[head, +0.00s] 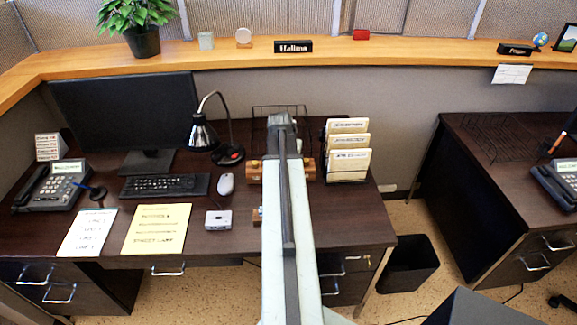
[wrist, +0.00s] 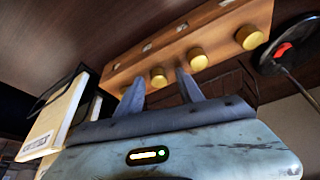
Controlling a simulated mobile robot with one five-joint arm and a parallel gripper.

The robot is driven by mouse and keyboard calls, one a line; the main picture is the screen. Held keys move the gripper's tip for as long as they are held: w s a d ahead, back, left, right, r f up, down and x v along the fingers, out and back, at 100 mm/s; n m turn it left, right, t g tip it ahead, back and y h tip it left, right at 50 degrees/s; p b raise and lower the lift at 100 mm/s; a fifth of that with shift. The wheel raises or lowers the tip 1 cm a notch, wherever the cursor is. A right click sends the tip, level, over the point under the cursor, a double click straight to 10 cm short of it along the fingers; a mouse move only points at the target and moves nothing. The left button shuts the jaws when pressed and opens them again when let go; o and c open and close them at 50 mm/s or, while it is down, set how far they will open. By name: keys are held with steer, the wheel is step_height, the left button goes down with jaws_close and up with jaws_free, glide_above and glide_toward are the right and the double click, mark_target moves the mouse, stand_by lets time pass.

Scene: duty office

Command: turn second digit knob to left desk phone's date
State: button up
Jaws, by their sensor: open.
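The left desk phone (head: 52,190) stands at the left end of the desk; its greenish display (head: 67,167) is too small to read. A wooden block with a row of round brass knobs (wrist: 190,35) fills the upper wrist view; its ends show beside my arm in the head view (head: 307,169). My gripper (wrist: 160,77) is open. One brass knob (wrist: 158,77) shows between its fingertips, and I cannot tell whether they touch it. Another knob (wrist: 197,59) is just right of the right finger, and one (wrist: 249,37) is farther right. Small label windows above the knobs are unreadable.
A card file rack (head: 347,158) stands right of the block. A black lamp (head: 202,135), keyboard (head: 165,186), mouse (head: 226,184), small grey device (head: 218,220) and two paper sheets lie to the left. A second phone (head: 556,182) is on the right desk.

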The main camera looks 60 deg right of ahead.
jaws_close()
steer(key=shift+d+r, duration=0.1)
steer(key=shift+d, duration=0.1)
steer(key=shift+a, duration=0.2)
